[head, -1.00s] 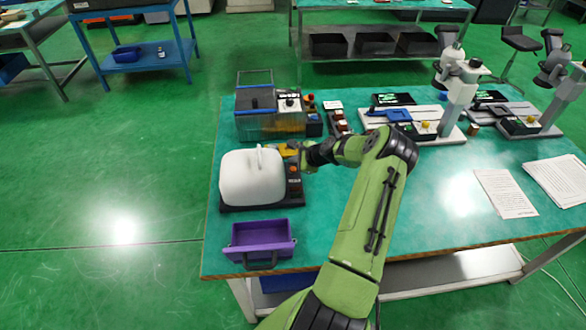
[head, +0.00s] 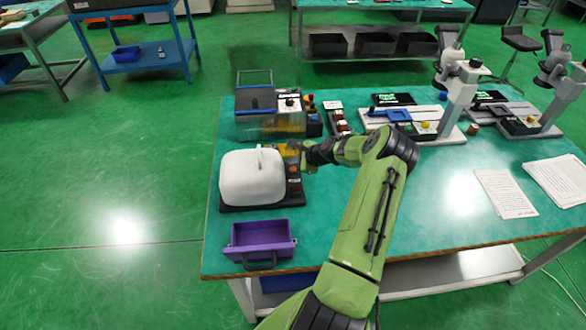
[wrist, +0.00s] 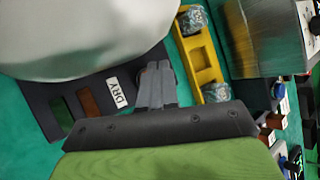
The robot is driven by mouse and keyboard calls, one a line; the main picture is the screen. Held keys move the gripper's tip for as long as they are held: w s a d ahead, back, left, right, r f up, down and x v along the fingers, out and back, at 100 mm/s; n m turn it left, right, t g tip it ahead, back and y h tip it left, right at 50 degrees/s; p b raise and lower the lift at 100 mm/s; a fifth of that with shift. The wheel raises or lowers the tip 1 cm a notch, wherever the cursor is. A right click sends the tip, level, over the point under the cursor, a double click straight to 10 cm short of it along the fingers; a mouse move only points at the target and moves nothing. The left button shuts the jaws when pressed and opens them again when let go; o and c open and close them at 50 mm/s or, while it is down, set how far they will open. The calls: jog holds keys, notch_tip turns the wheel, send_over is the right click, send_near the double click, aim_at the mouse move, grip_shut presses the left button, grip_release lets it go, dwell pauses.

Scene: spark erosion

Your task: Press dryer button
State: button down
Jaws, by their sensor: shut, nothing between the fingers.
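The dryer (head: 252,178) is a white rounded cover on a black base at the left of the teal bench. Its dark control strip (head: 294,187) runs along the right side. In the wrist view the strip shows a white DRY label (wrist: 119,92), a brown-orange rectangular button (wrist: 90,103) and a green rectangle (wrist: 61,117). My gripper (wrist: 157,75) is shut and empty, its fingertips beside the far end of the strip, to the right of the label. In the head view my gripper (head: 303,157) is at the strip's back end. Contact with the dryer cannot be told.
A yellow holder (wrist: 202,60) lies close to the right of my fingers. A clear-sided machine (head: 270,118) stands behind the dryer. A purple tray (head: 262,239) sits in front of it. Microscopes (head: 460,90) and papers (head: 503,193) are on the right. The bench's front middle is clear.

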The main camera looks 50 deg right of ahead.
aim_at(295, 170)
jog(key=shift+f, duration=0.1)
jog(key=shift+f+b, duration=0.3)
jog(key=shift+f, duration=0.05)
jog(key=shift+f+b, duration=0.35)
jog(key=shift+f, duration=0.15)
dwell(0.6)
jog(key=shift+r, duration=0.1)
jog(key=shift+r+p, duration=0.65)
jog(key=shift+r, duration=0.15)
notch_tip(295, 170, up, 5)
jog(key=p, duration=0.3)
jog(key=shift+r+p, duration=0.1)
jog(key=shift+p, duration=0.3)
dwell(0.6)
